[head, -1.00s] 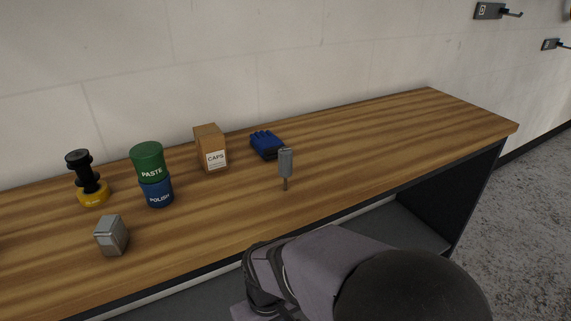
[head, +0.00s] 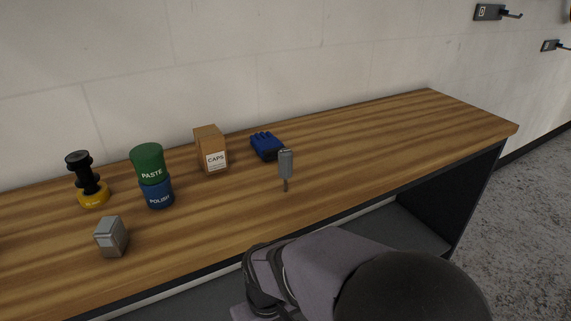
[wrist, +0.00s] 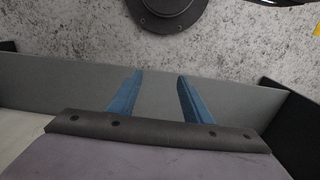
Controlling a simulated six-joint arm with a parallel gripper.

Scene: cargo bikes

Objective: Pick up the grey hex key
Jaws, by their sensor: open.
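A grey tool (head: 285,166) with a broad handle and a thin shaft pointing down is on the wooden bench in the head view, right of the blue gloves; it looks like the grey hex key. It does not show in the wrist view. My gripper (wrist: 160,75) shows in the wrist view as two blue fingers, apart with nothing between them. It faces a grey panel and the speckled floor, away from the bench top. In the head view my arm is low in front of the bench, and the fingers cannot be made out.
The wooden bench (head: 400,130) is clear on its right. A brown CAPS box (head: 209,138), blue gloves (head: 267,145), a green PASTE can (head: 148,160) on a blue POLISH can (head: 157,193), a black-and-yellow item (head: 92,193) and a grey block (head: 111,237) stand left.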

